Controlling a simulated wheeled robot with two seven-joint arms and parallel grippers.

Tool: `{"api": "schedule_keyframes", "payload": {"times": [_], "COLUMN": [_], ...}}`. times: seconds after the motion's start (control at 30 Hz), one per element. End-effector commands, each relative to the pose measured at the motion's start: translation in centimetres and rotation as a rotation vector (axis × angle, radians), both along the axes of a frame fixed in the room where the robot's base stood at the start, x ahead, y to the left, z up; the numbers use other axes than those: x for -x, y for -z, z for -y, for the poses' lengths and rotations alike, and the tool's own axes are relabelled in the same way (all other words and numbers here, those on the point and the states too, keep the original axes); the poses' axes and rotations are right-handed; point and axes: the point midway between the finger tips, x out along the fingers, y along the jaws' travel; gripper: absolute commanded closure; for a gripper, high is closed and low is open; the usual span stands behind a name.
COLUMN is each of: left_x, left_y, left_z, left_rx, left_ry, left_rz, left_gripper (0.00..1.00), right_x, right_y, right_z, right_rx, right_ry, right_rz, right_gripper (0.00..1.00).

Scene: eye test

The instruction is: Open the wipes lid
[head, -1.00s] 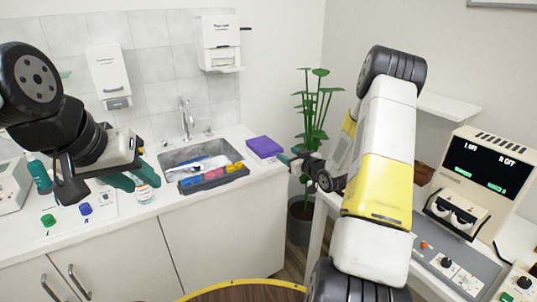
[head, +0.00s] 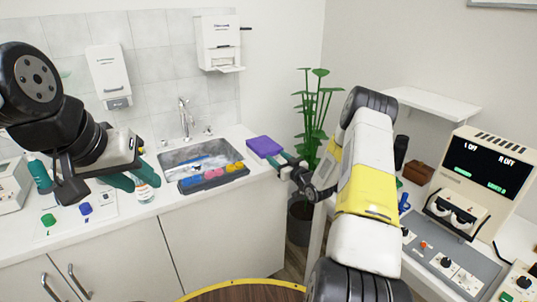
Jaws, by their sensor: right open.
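A flat purple box (head: 264,147), which may be the wipes pack, lies on the white counter to the right of the sink. I cannot make out a separate lid on it. My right gripper (head: 281,165) is open, with its teal fingers pointing left just below the box's right front corner. It looks close to the box, but I cannot tell whether it touches. My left gripper (head: 131,178) is over the left part of the counter, beside a small white bottle (head: 144,192). I cannot tell whether its fingers hold anything.
A sink (head: 196,158) with a dark tray (head: 215,182) of coloured items at its front edge lies left of the box. A green cap (head: 48,220) and a blue cap (head: 86,209) are at the left. A potted plant (head: 318,110) stands behind my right arm.

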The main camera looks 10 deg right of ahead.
Motion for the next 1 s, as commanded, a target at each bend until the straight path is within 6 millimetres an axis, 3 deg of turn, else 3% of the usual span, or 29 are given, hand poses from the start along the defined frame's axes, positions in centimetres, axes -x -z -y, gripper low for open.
{"api": "schedule_keyframes", "payload": {"times": [0.2, 0.47, 1.0], "left_x": [0.00, 0.00, 0.00], "left_y": [0.00, 0.00, 0.00], "left_z": [0.00, 0.00, 0.00], "left_rx": [0.000, 0.000, 0.000], "left_ry": [0.000, 0.000, 0.000], "left_rz": [0.000, 0.000, 0.000], "left_gripper": [0.64, 0.64, 0.64], "right_x": [-0.05, -0.03, -0.01], "right_y": [0.00, 0.01, 0.01], "right_z": [0.01, 0.03, 0.04], "right_rx": [0.000, 0.000, 0.000], "right_ry": [0.001, 0.001, 0.001], "right_rz": [0.000, -0.001, -0.001], "right_gripper": [0.49, 1.00, 1.00]}}
